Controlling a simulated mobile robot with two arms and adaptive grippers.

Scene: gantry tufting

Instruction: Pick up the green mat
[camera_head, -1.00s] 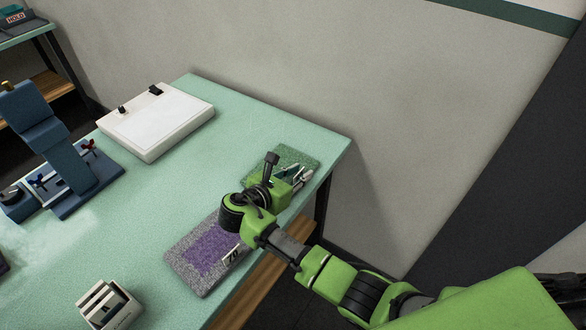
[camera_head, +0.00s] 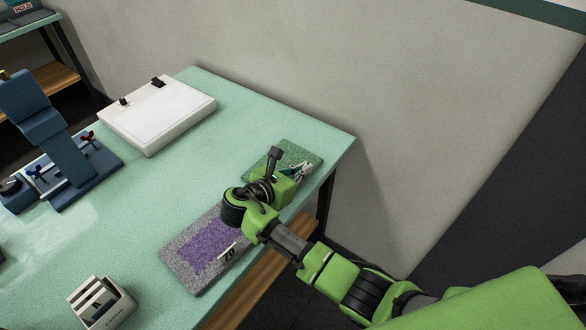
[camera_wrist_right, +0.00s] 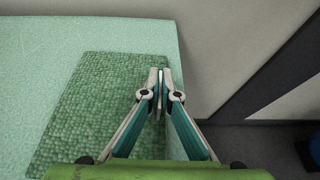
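The green mat (camera_head: 285,158) lies flat at the table's far right corner, partly hidden by my right gripper. In the right wrist view the green mat (camera_wrist_right: 95,110) fills the left and middle, its right edge running at the fingers. My right gripper (camera_head: 307,168) is over the mat's right side. In the right wrist view the right gripper (camera_wrist_right: 160,78) has its fingertips nearly together, closed on the mat's right edge with a thin gap between them. The pinched part is hidden by the fingers. My left gripper is not in view.
A grey mat with a purple centre (camera_head: 192,266) lies nearer on the table (camera_head: 150,215). A white board (camera_head: 160,117), a blue stand (camera_head: 60,150) and a small white holder (camera_head: 113,312) also stand on it. The wall (camera_head: 330,70) is behind.

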